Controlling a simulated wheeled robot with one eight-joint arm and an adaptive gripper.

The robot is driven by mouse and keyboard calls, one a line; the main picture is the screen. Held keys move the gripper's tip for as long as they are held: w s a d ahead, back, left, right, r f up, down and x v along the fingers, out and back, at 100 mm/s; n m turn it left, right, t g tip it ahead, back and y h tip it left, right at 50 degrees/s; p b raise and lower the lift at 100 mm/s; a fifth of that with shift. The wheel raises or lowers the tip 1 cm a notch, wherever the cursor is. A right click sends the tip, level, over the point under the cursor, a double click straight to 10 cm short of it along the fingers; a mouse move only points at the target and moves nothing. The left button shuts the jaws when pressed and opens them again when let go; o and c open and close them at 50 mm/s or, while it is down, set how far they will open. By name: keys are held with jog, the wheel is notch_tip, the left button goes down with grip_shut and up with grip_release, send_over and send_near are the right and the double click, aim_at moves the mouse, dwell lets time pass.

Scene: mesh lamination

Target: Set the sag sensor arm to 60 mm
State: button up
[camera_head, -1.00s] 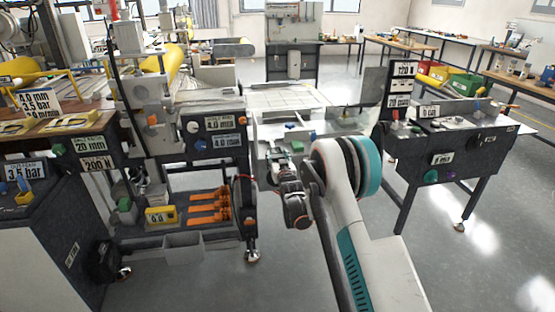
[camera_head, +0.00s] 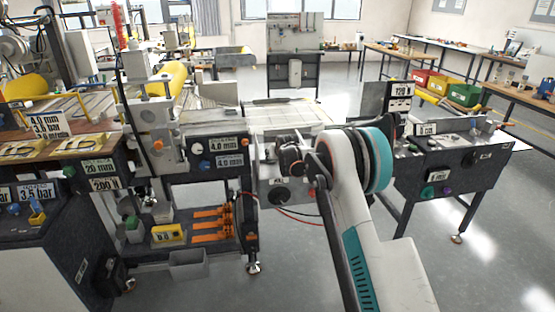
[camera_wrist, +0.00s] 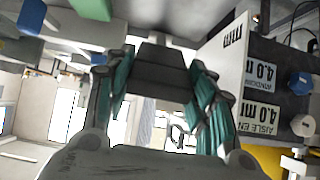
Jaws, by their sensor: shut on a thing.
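My gripper (camera_head: 290,154) is at the middle station, between the left machine and the right stand. In the head view it is small, dark and partly covered by my own arm. In the wrist view my gripper (camera_wrist: 160,85) has its teal-lined fingers on both sides of a dark grey block (camera_wrist: 162,70), and it is shut on this block. I cannot tell for sure whether the block belongs to the sag sensor arm. No 60 mm reading is legible. The middle station's grey front panel (camera_head: 292,196) shows below my gripper, with a small label and a red knob.
The left machine's control panel (camera_head: 217,148) bears 4.0 labels and knobs close to my gripper. It also shows at the right of the wrist view (camera_wrist: 268,95). The right stand (camera_head: 440,170) has green and purple knobs. Red cables hang below the middle panel. Floor is clear in front.

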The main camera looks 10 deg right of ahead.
jog(key=shift+w+r, duration=0.55)
jog(key=shift+r, duration=0.1)
jog(key=o, duration=1.5)
jog(key=shift+s, duration=0.1)
jog(key=v, duration=1.1)
jog(key=shift+s+r, duration=0.2)
jog(key=shift+s, duration=0.1)
